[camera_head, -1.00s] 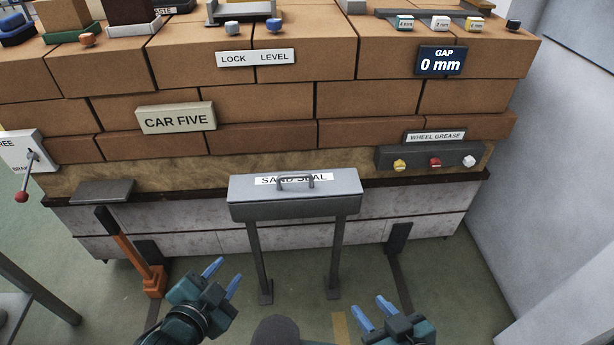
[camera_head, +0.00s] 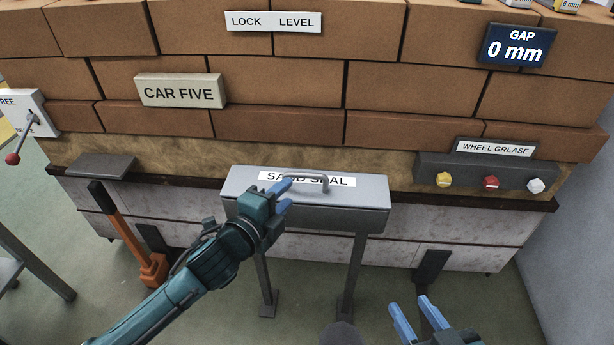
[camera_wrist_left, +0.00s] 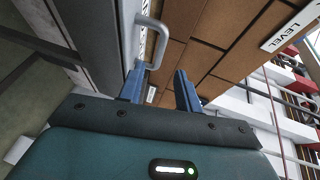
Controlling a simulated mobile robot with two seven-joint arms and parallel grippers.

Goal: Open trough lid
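The grey trough (camera_head: 345,218) stands on two legs in front of the brick car. Its flat lid (camera_head: 362,190) is shut, with a white "SAND SEAL" label and a grey arched handle (camera_head: 322,180). My left gripper (camera_head: 284,197) is at the lid's left part, its blue fingers pointing toward the handle and covering part of the label. In the left wrist view its two fingers (camera_wrist_left: 160,88) are apart, with the handle (camera_wrist_left: 153,38) close ahead of the left finger; nothing is held. My right gripper (camera_head: 416,318) is low at the bottom right, fingers apart and empty.
A grease panel (camera_head: 467,181) with several coloured knobs is right of the trough. An orange-handled hammer (camera_head: 125,235) leans at the left, below a dark plate (camera_head: 99,166). A red-knobbed lever (camera_head: 22,142) is at far left. The floor around the trough's legs looks clear.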

